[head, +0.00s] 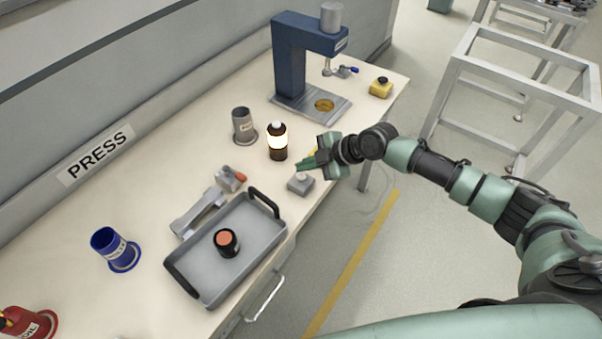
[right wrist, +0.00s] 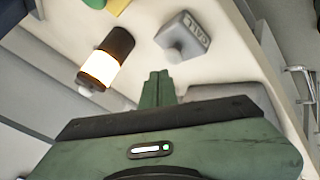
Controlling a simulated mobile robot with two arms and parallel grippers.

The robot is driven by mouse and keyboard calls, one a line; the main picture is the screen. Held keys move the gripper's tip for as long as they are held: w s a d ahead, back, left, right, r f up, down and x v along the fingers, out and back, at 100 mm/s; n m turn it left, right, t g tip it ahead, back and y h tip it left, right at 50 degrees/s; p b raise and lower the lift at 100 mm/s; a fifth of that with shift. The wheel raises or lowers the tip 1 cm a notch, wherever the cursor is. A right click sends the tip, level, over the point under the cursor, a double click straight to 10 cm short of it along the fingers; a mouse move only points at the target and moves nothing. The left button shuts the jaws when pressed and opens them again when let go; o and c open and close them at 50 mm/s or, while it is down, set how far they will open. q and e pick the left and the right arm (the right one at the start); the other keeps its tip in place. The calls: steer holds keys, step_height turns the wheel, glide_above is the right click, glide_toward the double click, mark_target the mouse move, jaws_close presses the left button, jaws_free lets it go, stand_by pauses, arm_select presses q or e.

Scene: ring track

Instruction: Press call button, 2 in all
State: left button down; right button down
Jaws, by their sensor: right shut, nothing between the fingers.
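The call button (head: 301,183) is a small grey box with a pale round cap, on the bench near its front edge. In the right wrist view the box (right wrist: 190,34) shows its CALL label, with the round cap facing the fingers. My right gripper (head: 303,167) is shut and empty, close beside and above the box. Its fingertips (right wrist: 158,76) appear apart from the cap in the right wrist view. My left gripper is not in view.
A grey tray (head: 202,287) holds a dark round part (head: 227,242). A grey cup (head: 243,125), blue cup (head: 117,249) and red container (head: 32,325) stand along the bench. A blue press (head: 288,60) and yellow button box (head: 381,88) are at the far end.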

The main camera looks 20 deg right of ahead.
mark_target(304, 176)
steer(key=shift+r+p, duration=1.7)
steer(key=shift+r, duration=0.85)
steer(key=shift+f, duration=0.1)
